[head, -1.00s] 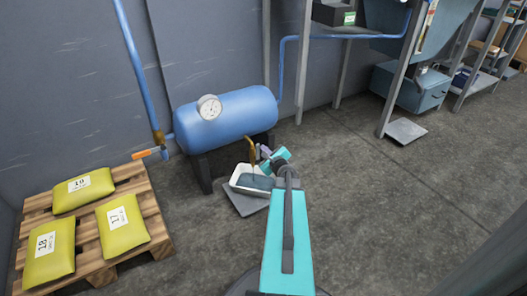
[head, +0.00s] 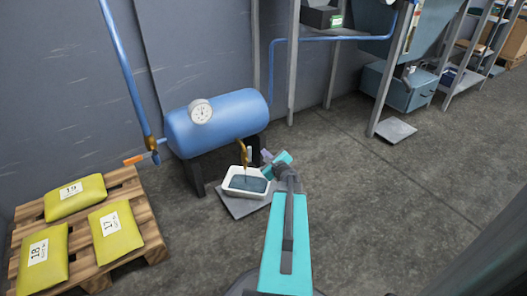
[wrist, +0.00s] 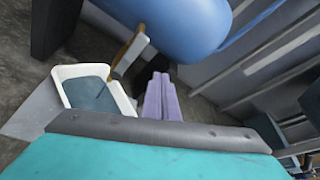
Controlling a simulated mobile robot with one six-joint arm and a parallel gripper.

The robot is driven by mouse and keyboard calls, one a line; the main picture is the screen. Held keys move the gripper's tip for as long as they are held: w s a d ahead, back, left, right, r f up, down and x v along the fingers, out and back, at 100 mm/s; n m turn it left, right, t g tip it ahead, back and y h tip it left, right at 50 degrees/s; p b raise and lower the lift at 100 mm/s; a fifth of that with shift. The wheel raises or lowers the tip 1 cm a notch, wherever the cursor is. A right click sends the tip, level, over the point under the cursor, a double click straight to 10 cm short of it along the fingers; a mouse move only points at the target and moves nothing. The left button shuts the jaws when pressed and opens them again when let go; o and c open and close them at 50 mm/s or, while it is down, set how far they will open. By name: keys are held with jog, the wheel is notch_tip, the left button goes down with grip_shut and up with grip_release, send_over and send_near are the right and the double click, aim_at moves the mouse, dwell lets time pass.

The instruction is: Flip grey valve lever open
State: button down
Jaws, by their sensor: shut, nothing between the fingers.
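A brass drain valve (head: 242,153) hangs under the right end of the blue tank (head: 217,122). A small pale grey piece (head: 249,154), which looks like its lever, stands upright close beside it. The brass valve also shows in the wrist view (wrist: 130,50). A white pan (head: 228,190) with dark liquid in it stands below the valve, and a thin dark line runs from the spout to the liquid. My gripper (head: 266,155) is shut and empty, just right of the valve and apart from it. Its purple fingers point toward the tank in the wrist view (wrist: 160,95).
The pan stands on a grey plate (head: 235,209) on the floor. A pallet (head: 150,225) with yellow sacks is at the left. An orange lever (head: 135,159) is on the pipe left of the tank. Shelf legs (head: 293,70) stand behind; floor at right is clear.

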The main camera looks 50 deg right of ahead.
jog(key=s+a+p, duration=0.1)
jog(key=s+a, duration=0.3)
jog(key=s, duration=0.1)
dwell(0.3)
dwell(0.4)
